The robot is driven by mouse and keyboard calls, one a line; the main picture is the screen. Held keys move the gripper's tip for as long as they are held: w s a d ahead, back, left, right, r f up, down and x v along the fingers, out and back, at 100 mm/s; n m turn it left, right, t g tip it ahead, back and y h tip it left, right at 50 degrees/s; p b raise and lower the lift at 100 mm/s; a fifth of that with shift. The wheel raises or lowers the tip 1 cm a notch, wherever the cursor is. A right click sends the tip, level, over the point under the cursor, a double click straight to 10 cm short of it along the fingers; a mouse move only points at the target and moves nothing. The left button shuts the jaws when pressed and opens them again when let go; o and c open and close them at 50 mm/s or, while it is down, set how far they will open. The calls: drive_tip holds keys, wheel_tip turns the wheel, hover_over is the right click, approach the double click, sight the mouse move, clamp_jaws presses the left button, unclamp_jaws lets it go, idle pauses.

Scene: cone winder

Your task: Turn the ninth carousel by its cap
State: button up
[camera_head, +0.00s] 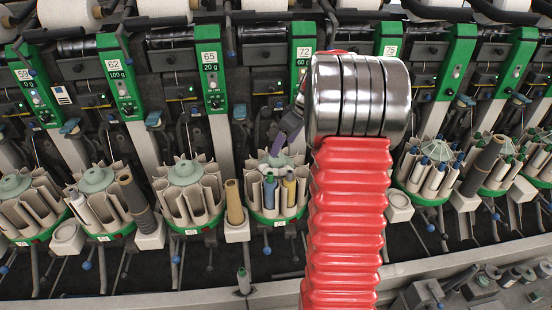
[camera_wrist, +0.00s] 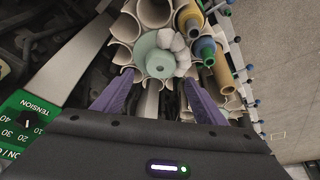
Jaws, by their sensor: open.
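A carousel of cream open pockets (camera_head: 262,192) on a green base stands below my gripper, left of my arm. Its round pale-green cap (camera_wrist: 158,60) shows at the top middle of the wrist view, with whitish lobes beside it. Blue and yellow bobbins sit in some pockets; others are empty. My gripper (camera_wrist: 158,92) is open, its two purple fingers apart and pointing toward the cap, with the left tip near the pocket rims. Nothing is between the fingers. In the head view, one purple finger (camera_head: 280,142) shows just above the cap; the rest is largely hidden behind my arm.
Similar carousels stand on both sides, such as one on the left (camera_head: 186,190) and one on the right (camera_head: 428,168). A tan tube (camera_head: 234,203) stands upright close to the left. A green panel marked TENSION (camera_wrist: 28,122) shows in the wrist view.

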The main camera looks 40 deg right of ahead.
sight(277, 178)
drive_tip(key=x, duration=0.8)
drive_tip(key=shift+w+f, duration=0.15)
drive_tip(key=shift+f, duration=0.2)
drive_tip(key=shift+c, duration=0.2)
drive_tip(key=c, duration=1.4)
drive_tip(key=shift+c, duration=0.2)
drive_tip(key=shift+w+a, duration=0.1)
drive_tip(key=shift+a, duration=0.05)
